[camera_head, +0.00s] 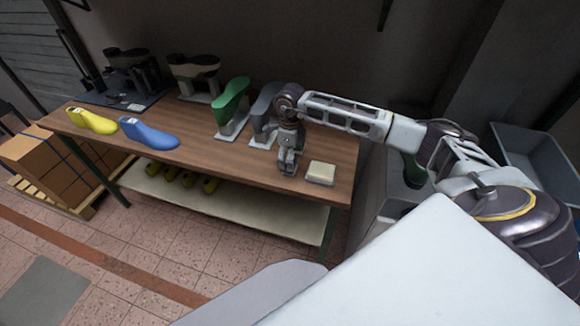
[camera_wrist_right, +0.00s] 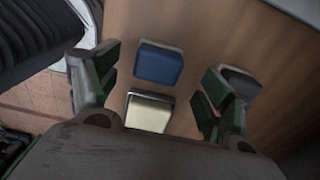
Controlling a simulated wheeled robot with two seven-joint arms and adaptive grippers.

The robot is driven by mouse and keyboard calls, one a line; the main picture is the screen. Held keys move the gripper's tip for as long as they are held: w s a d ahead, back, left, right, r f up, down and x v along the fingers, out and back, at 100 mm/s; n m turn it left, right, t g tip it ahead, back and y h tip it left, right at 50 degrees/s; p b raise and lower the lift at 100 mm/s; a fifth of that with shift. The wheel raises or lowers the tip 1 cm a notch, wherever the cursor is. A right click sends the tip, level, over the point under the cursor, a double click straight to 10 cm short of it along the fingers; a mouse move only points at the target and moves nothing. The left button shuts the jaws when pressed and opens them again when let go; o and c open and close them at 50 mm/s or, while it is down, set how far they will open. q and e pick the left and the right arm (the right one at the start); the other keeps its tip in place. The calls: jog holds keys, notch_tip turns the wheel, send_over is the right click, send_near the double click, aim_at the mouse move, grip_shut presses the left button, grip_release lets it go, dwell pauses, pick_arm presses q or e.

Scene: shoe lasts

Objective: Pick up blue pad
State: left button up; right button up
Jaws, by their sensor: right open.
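The blue pad (camera_wrist_right: 159,63) lies on the wooden table in the right wrist view, between and beyond my open fingers. A cream pad (camera_wrist_right: 148,112) lies close beside it, lower in that view. My right gripper (camera_wrist_right: 157,80) is open and empty, with its green-padded fingers on either side of the pads. In the head view my right gripper (camera_head: 287,166) points down over the table's right part, left of the cream pad (camera_head: 321,173). The blue pad is not visible there, perhaps hidden by the gripper. My left gripper is not in view.
The wooden table (camera_head: 205,165) also bears a green shoe last (camera_head: 231,100), a grey last (camera_head: 264,112) behind the gripper, a blue last (camera_head: 150,135) and a yellow last (camera_head: 92,121). A grey bin (camera_head: 540,150) stands at the right. The table's front middle is clear.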

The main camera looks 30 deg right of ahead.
notch_tip(320, 180, down, 3)
jog(key=shift+s+a+r+p, duration=0.1)
jog(key=shift+p, duration=0.25)
jog(key=shift+f, duration=0.75)
jog(key=c, duration=0.7)
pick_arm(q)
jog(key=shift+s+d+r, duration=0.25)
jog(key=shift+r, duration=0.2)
pick_arm(e)
jog(key=c, duration=0.4)
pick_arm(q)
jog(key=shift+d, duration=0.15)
pick_arm(e)
jog(key=shift+r, duration=0.15)
